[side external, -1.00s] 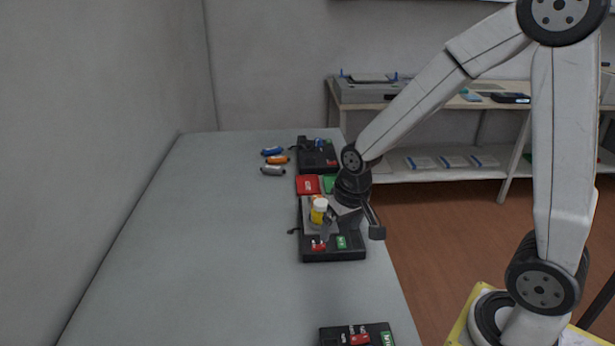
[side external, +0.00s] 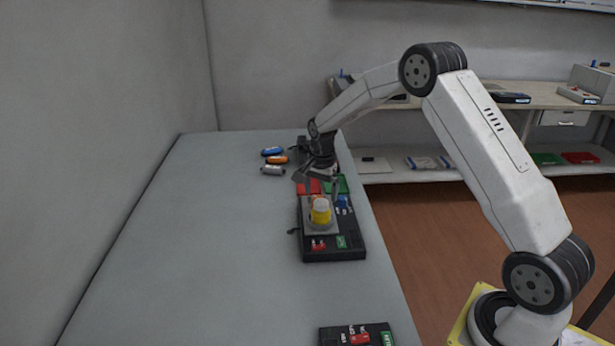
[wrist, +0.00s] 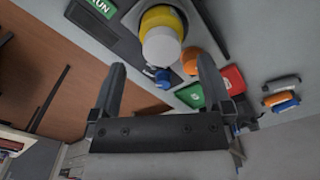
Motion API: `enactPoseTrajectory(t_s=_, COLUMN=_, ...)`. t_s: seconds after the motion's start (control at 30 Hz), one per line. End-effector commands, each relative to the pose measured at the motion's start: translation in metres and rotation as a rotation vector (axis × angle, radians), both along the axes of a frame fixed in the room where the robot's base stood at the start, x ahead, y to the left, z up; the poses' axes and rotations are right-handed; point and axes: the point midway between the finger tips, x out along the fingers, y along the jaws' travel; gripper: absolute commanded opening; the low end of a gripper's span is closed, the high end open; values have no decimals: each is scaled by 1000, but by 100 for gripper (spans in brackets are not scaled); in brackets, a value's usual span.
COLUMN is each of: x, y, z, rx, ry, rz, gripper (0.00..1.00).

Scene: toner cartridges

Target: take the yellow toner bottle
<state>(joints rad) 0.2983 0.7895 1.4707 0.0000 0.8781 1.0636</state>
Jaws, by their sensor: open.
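The yellow toner bottle (side external: 320,217) stands upright with a white cap on a grey plate of the black station on the table. In the wrist view the bottle (wrist: 162,18) shows at the top, beyond and between my fingertips. My gripper (side external: 322,188) is open and empty, just behind the bottle in the side view, its fingers apart; in the wrist view its fingers (wrist: 163,65) flank empty space. I cannot tell whether a finger touches the bottle.
Red (side external: 307,186) and green (side external: 341,184) blocks lie behind. Several small cartridges (side external: 273,170) lie farther back. The table's left side (side external: 200,240) is clear.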

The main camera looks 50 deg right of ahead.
Motion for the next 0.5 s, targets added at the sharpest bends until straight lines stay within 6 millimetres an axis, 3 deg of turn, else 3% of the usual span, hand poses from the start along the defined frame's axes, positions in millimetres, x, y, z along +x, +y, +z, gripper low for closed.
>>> enactPoseTrajectory(t_s=0.27, x=2, y=-3, z=-3, rx=1, ry=4, rz=-22, gripper=100)
enactPoseTrajectory(t_s=0.5, x=2, y=-3, z=-21, rx=2, ry=5, rz=-21, gripper=100)
